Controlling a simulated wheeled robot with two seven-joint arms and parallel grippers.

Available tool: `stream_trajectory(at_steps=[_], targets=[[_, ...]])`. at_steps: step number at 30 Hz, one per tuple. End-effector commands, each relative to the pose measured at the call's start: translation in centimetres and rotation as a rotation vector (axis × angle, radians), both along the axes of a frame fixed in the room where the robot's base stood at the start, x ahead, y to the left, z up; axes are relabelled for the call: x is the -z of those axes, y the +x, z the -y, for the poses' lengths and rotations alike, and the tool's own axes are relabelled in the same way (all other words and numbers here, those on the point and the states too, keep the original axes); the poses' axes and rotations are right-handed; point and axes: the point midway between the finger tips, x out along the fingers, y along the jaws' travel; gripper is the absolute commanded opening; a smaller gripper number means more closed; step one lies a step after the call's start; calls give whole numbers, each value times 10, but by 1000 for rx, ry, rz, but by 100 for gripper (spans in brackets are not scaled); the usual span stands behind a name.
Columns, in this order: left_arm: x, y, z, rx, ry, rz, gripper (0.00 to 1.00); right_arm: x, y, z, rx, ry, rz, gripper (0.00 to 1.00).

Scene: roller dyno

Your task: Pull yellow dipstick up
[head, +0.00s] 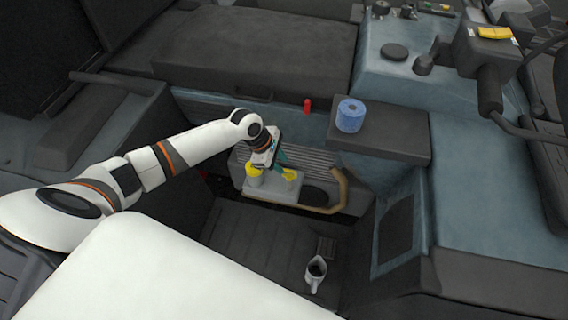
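Two yellow parts sit on a light grey block below the grille, in the middle of the head view. The left one is a round yellow cap (253,169). The right one is a smaller, flatter yellow piece (290,175), which looks like the dipstick handle, though I cannot be sure. My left gripper (280,164) reaches in from the left and points down just above and between these parts, closest to the right one. Its fingertips are small and partly hidden, so I cannot tell whether they are apart or touch the yellow piece. My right gripper is out of view.
A tan curved pipe (342,190) runs right of the block. A blue roll (350,116) stands on a dark ledge (385,137) above. A red piece (307,106) sticks up behind. A white jug (315,272) stands on the dark floor (255,250), which is otherwise mostly clear.

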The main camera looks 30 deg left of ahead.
Motion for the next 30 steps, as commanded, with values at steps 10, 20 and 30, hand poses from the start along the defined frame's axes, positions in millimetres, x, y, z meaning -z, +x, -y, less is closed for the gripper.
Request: stream_trajectory(at_steps=[10,20,30], targets=[[25,8,9,0,1,2,30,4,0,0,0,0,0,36],[25,7,9,1,0,1,12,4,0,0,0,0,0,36],[24,8,9,1,0,1,0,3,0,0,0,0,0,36]])
